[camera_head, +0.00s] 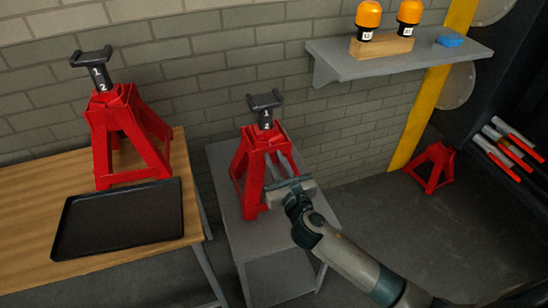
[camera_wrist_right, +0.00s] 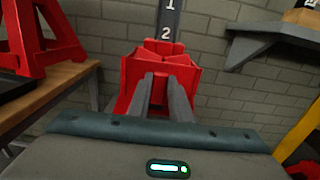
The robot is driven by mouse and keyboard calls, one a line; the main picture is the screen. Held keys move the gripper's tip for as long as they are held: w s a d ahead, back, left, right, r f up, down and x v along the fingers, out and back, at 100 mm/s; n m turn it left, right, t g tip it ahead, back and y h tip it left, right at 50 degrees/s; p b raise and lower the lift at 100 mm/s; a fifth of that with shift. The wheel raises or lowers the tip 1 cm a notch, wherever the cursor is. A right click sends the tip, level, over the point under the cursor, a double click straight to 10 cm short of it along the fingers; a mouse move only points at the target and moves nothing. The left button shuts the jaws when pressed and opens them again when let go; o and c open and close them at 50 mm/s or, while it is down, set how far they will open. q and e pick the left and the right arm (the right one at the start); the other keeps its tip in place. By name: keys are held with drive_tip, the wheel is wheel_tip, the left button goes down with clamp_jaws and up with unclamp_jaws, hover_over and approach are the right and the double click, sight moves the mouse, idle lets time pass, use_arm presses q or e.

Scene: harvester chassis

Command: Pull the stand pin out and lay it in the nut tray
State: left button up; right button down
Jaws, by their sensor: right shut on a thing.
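The middle red jack stand (camera_head: 250,180) stands on a grey bench, its black post (camera_head: 265,118) marked 1 and 2. It also fills the centre of the right wrist view (camera_wrist_right: 130,80). My right gripper (camera_wrist_right: 167,90) is at the stand's front, just below its red collar, with its fingers close together. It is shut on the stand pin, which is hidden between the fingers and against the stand. The nut tray (camera_head: 120,218) is a black, shallow, empty tray on the wooden table at left. My left gripper is not in view.
Another red stand (camera_head: 125,130) stands behind the tray on the wooden table (camera_head: 25,215). A wall shelf (camera_head: 400,62) holds orange-topped items and a blue object (camera_head: 449,40). A small red stand (camera_head: 432,165) is on the floor. A gap separates table and bench.

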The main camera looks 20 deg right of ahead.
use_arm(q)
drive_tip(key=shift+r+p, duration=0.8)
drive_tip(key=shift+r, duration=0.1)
use_arm(e)
drive_tip(key=s, duration=0.7)
drive_tip(key=shift+s+d, duration=0.15)
drive_tip(key=shift+s, duration=0.25)
idle(0.7)
